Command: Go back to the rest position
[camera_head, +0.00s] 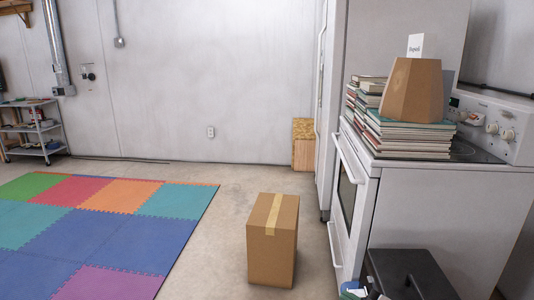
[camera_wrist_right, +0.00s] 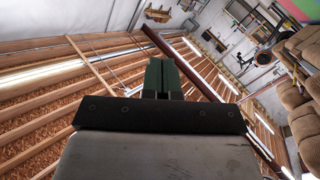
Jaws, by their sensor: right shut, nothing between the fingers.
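My right gripper (camera_wrist_right: 162,66) shows in the right wrist view, with its dark green fingers together and nothing between them. It points towards the wooden ceiling beams, and no object touches it there. My left gripper is not in view.
A taped cardboard box (camera_head: 272,240) stands on the concrete floor beside the coloured foam mat (camera_head: 100,245). The white stove (camera_head: 430,215) at right bears book stacks (camera_head: 408,138) and a brown faceted object (camera_head: 412,92). Brown cushions (camera_wrist_right: 305,100) edge the wrist view.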

